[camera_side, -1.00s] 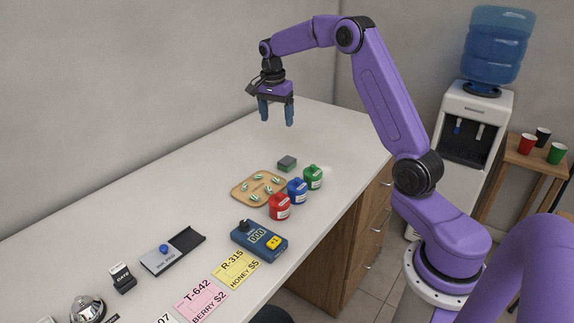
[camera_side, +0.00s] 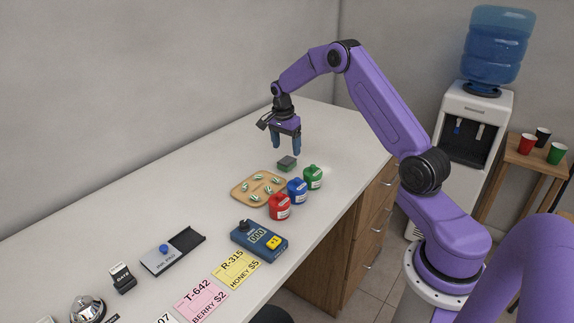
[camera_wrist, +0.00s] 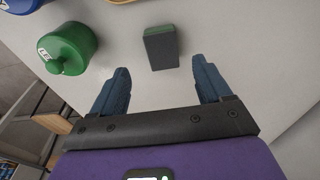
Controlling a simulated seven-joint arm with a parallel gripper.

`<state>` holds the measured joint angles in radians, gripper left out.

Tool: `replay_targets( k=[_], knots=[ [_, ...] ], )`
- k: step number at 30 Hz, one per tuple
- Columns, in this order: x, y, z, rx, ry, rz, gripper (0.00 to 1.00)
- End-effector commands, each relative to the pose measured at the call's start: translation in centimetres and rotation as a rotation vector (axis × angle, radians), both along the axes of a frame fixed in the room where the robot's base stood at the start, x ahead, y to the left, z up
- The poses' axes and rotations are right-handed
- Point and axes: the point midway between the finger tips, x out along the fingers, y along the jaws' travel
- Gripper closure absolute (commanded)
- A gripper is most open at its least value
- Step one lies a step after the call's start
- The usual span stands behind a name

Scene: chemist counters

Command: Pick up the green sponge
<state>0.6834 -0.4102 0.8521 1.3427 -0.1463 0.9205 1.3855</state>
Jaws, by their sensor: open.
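The green sponge (camera_side: 287,164) is a small block with a dark grey top and green sides. It lies flat on the white counter, behind the tray and beside the green jar. In the wrist view the sponge (camera_wrist: 161,48) shows ahead of the gap between my fingers. My gripper (camera_side: 286,149) is open and empty, fingers pointing down, above the counter close to the sponge. In the wrist view my gripper (camera_wrist: 163,82) has its two blue fingers wide apart, with the sponge beyond their tips. I cannot tell the exact height over it.
A green jar (camera_side: 313,177) stands close to the sponge, with a blue jar (camera_side: 297,191) and a red jar (camera_side: 279,207) in a row. A wooden tray (camera_side: 240,195) with several small items is nearby. The counter (camera_side: 215,160) behind is clear.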

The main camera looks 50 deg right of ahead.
Motion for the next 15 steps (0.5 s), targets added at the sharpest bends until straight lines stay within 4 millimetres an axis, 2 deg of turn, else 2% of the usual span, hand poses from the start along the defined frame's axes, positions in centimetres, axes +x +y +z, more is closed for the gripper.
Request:
replay_targets(
  k=[5, 15],
  knots=[
    [0.0, -0.2, -1.0, 0.000, 0.000, 0.000, 0.22],
    [0.3, -0.8, -5.1, -0.001, -0.001, 0.001, 0.22]
  ],
)
